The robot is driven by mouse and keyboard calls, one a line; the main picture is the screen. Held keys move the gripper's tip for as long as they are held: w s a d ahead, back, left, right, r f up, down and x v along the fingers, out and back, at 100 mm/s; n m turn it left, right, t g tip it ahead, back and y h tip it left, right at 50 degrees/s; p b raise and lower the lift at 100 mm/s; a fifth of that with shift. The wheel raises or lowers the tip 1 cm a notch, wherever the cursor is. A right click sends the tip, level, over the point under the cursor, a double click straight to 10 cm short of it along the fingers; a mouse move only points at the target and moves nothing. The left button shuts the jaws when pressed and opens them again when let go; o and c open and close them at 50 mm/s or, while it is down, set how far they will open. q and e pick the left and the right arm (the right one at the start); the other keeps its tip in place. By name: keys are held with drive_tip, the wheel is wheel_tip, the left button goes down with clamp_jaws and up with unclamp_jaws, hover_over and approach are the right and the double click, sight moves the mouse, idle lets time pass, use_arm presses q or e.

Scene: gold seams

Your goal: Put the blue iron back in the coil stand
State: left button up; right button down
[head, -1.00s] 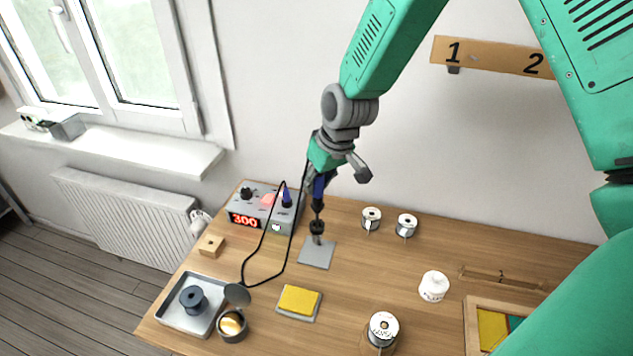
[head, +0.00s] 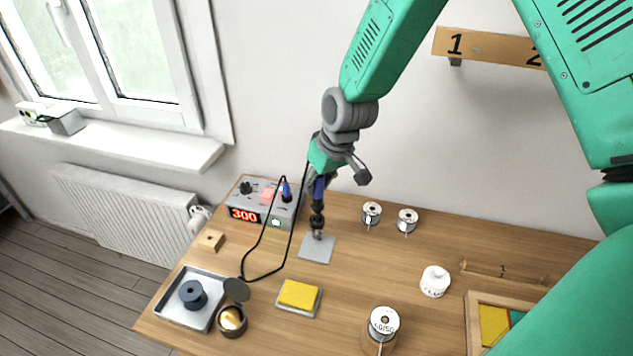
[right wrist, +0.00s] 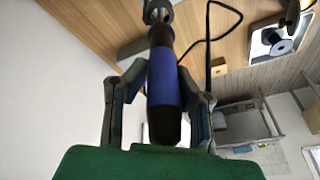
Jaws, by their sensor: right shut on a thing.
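My right gripper (head: 335,180) is shut on the blue handle of the iron (head: 318,188), which points down, nearly upright. The right wrist view shows the blue handle (right wrist: 163,80) between the two fingers (right wrist: 155,100), with its black butt end towards the palm. The coil stand has a grey square base plate (head: 316,252) on the table, and its coil is directly under the iron. The iron's dark lower end meets the coil; how deep it sits inside I cannot tell. A metal ring shows at the iron's far end in the wrist view. My left gripper is not in view.
A black cord loops from the station (head: 262,205), showing 300, across the table. A yellow sponge (head: 299,295), an open tin (head: 232,321) and a tray with a spool (head: 184,318) stand in front. Wire spools (head: 371,214) are to the right.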

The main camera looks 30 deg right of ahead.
sight(317, 198)
drive_tip(key=shift+f+b, duration=0.3)
drive_tip(key=shift+f, duration=0.4)
drive_tip(key=shift+a+p, duration=0.1)
drive_tip(key=shift+p, duration=0.4)
idle(0.6)
drive_tip(key=shift+f+b, duration=0.85)
drive_tip(key=shift+f, duration=0.55)
drive_tip(key=c, duration=0.8)
unclamp_jaws()
drive_tip(key=shift+o, duration=0.2)
drive_tip(key=shift+r, duration=0.1)
